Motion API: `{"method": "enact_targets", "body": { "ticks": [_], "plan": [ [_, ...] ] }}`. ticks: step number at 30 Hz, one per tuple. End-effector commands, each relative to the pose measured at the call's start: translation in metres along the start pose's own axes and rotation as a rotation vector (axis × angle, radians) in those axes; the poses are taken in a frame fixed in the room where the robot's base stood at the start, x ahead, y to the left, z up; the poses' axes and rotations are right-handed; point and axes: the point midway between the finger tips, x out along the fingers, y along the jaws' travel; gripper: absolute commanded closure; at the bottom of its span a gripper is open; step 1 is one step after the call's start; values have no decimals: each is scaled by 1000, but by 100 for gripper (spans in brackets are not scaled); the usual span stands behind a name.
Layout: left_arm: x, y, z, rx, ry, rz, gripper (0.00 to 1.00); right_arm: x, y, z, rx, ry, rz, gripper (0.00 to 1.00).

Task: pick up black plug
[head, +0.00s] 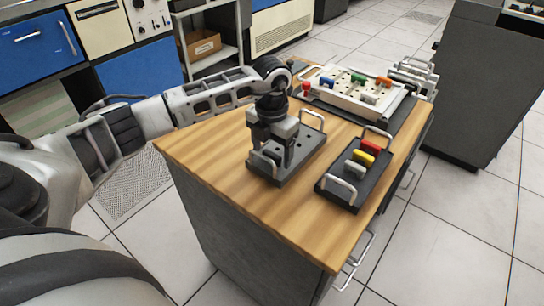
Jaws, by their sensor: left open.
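My left gripper (277,152) points down over a dark grey tray (310,143) with metal handles on the wooden cabinet top. Its jaws are open, low over the tray. A dark shape shows between and around the fingers, but I cannot tell a black plug from the gripper's own dark parts. The gripper hides much of the tray's near half. My right gripper is out of view.
A second black tray (341,191) to the right holds a red (371,146), a yellow (363,157) and a grey plug (355,169). Behind stands a white pegboard panel (340,98) with several coloured plugs. The near wooden top (225,165) is clear.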

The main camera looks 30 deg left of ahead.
Motion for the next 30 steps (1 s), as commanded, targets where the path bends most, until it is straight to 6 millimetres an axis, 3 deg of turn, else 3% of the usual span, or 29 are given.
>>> {"method": "enact_targets", "body": {
  "ticks": [3, 7, 8, 19, 30],
  "plan": [
    [0, 0, 0, 0, 0, 0, 29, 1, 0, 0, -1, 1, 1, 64],
    [0, 0, 0, 0, 0, 0, 65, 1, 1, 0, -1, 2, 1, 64],
    [0, 0, 0, 0, 0, 0, 69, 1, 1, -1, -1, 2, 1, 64],
    [-7, 0, 1, 0, -3, -1, 69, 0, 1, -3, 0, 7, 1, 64],
    [-75, 0, 1, 0, -5, 0, 69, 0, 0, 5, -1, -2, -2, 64]
  ]
}}
